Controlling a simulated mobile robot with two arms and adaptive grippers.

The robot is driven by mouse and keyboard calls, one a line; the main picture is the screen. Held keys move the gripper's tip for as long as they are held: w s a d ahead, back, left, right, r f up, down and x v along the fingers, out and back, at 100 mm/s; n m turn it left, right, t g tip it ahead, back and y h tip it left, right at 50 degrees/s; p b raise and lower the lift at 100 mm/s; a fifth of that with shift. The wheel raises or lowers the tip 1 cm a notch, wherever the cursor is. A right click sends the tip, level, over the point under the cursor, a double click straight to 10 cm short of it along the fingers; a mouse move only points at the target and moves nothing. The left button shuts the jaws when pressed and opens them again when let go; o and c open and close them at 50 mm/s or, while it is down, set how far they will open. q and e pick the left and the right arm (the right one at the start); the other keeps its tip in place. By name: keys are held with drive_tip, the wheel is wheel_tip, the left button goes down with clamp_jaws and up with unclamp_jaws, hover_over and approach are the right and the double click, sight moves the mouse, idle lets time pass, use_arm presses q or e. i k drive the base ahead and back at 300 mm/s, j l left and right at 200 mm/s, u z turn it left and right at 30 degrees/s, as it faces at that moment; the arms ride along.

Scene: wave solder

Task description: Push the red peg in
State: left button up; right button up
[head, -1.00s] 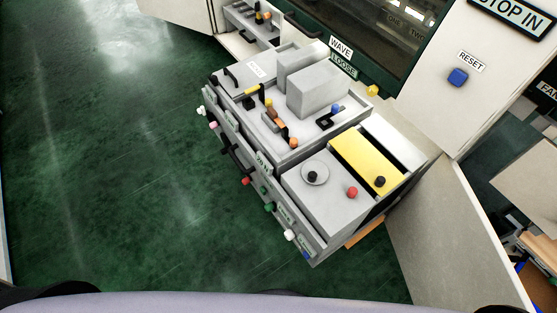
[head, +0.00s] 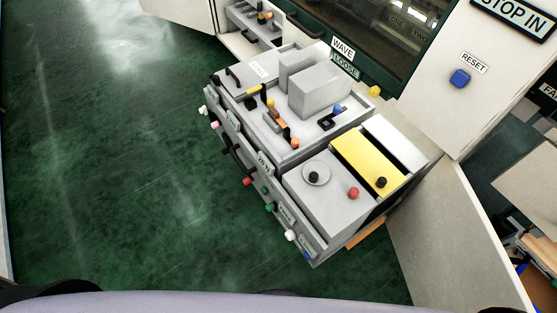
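A red peg (head: 247,181) sticks out of the front side of the grey machine unit (head: 330,215), near a black handle. It is in a row with white, pink, green (head: 269,205) and blue (head: 308,255) pegs. A second red piece, a round knob (head: 354,193), stands on the unit's top, between a black knob on a round plate (head: 314,177) and a yellow panel (head: 362,160). How far the front red peg sticks out is too small to tell. Neither of my grippers is in view.
Grey blocks (head: 320,94) and small coloured parts stand on the unit's upper tray. A blue reset button (head: 459,78) is on the pale wall panel at right. Open green floor (head: 120,170) lies to the left of the unit.

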sight(353, 193)
drive_tip(key=z, duration=0.85)
